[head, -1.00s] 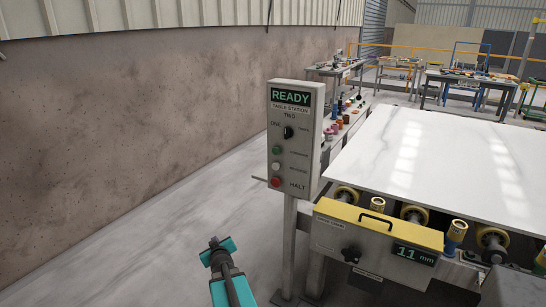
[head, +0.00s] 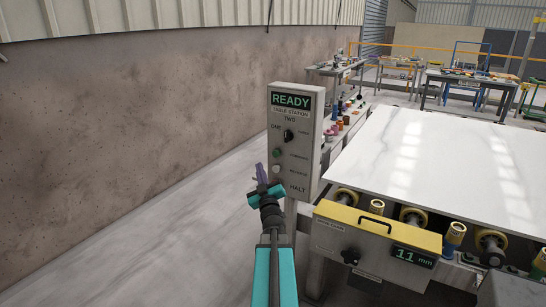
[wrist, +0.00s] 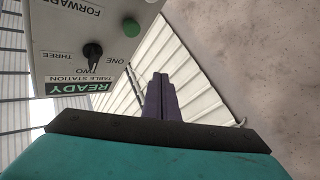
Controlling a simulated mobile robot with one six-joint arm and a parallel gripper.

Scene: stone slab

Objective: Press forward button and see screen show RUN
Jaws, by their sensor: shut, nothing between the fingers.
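The grey control panel (head: 296,140) stands upright on a post. Its screen (head: 291,99) reads READY. The green button (head: 277,153) sits beside the FORWARD label, above the white REVERSE button (head: 277,169). The red HALT button is hidden behind my arm. My gripper (head: 260,168) has purple fingers, shut and empty, just left of the panel's lower buttons in the head view. In the wrist view the panel appears upside down, with the green button (wrist: 132,28) and READY screen (wrist: 80,88) left of my fingers (wrist: 160,77). They look apart from the button.
A black selector knob (head: 289,135) sits above the buttons; it points to TWO. A white stone slab (head: 430,165) lies on a roller table at right, with a yellow-topped box (head: 378,228) reading 11 mm. A brown wall (head: 130,130) runs along the left. Floor between is clear.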

